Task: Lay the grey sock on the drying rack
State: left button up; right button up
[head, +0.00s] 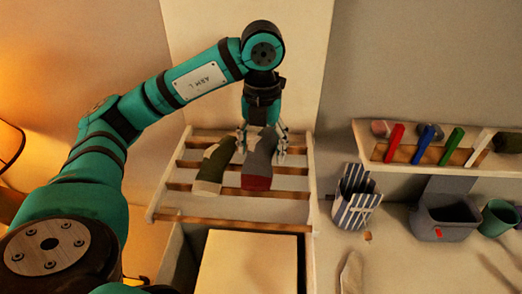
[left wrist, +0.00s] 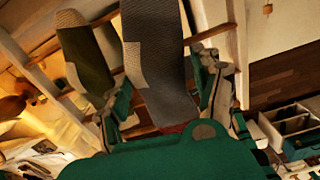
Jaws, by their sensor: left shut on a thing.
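The grey sock (head: 258,163), with a red end, is over the slats of the drying rack (head: 230,221), to the right of an olive-green sock (head: 211,170). My left gripper (head: 262,142) points down over the rack and is shut on the grey sock, one finger on each side of it. In the left wrist view the grey sock (left wrist: 165,75) runs between the fingers, and the olive sock (left wrist: 85,58) is beside it. I cannot tell whether the grey sock rests on the slats. My right gripper is not in view.
A pale box-like top (head: 248,265) is in front of the rack. To the right are a striped container (head: 355,200), a grey bin (head: 445,218) and a green cup (head: 499,217). A shelf (head: 400,164) above them holds several coloured items.

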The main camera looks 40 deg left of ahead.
aim_at(261, 145)
pick_arm(q)
jog(key=shift+w+a, duration=0.25)
jog(key=shift+a, duration=0.05)
notch_tip(261, 145, down, 3)
jog(key=shift+a+p, duration=0.1)
jog(key=shift+p, duration=0.65)
jog(key=shift+f, duration=0.25)
jog(key=shift+f+b, duration=0.25)
jog(key=shift+b, duration=0.05)
jog(key=o, duration=0.6)
jog(key=shift+r, duration=0.5)
notch_tip(261, 145, up, 12)
jog(key=shift+f+p, duration=0.25)
jog(key=shift+p, duration=0.4)
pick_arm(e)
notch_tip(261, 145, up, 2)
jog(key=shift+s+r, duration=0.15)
